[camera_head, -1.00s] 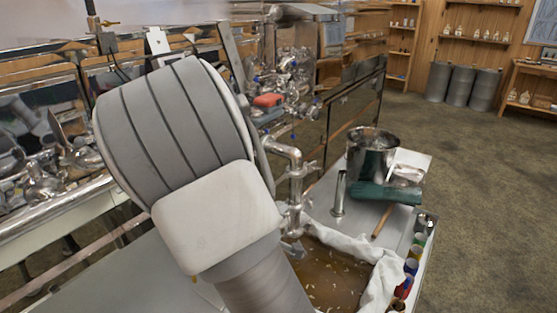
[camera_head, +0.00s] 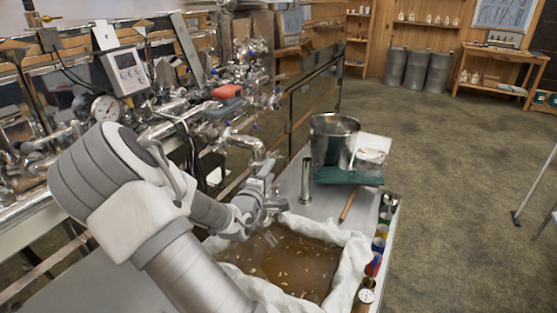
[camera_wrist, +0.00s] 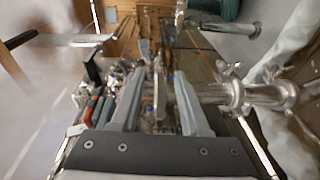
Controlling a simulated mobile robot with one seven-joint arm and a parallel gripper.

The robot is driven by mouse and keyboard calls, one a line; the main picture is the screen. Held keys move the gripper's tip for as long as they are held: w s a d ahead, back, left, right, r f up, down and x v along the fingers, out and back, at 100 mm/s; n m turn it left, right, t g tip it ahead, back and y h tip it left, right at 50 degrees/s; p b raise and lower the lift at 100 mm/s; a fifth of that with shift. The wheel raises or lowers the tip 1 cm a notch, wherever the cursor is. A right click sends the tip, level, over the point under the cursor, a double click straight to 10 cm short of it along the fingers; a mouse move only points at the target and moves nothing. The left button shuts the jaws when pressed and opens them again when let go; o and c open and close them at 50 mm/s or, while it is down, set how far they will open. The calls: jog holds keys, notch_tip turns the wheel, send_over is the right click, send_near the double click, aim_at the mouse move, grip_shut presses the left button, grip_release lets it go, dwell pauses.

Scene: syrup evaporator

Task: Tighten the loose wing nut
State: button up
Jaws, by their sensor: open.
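In the wrist view, a shiny steel pipe (camera_wrist: 212,90) runs to the right of my gripper. It carries two clamp collars. A small wing nut (camera_wrist: 224,69) stands on the nearer clamp (camera_wrist: 237,97), and another wing-shaped piece (camera_wrist: 270,72) shows by the farther clamp (camera_wrist: 288,94). I cannot tell which nut is loose. My gripper (camera_wrist: 158,82) is open and empty, its two grey fingers left of the clamps and apart from them. In the head view, my gripper (camera_head: 266,190) is beside the steel pipe (camera_head: 245,143), above the filter tank. My wrist hides the clamps there.
The tank (camera_head: 290,262) holds brown liquid under white cloth edges. A steel pot (camera_head: 333,138), green cloth (camera_head: 346,177) and upright steel cylinder (camera_head: 306,182) stand behind it. Pipes, valves and a red object (camera_head: 226,91) crowd the left.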

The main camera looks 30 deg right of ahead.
aim_at(277, 161)
jog(key=x, duration=0.8)
jog(key=shift+w+d, duration=0.25)
grip_shut()
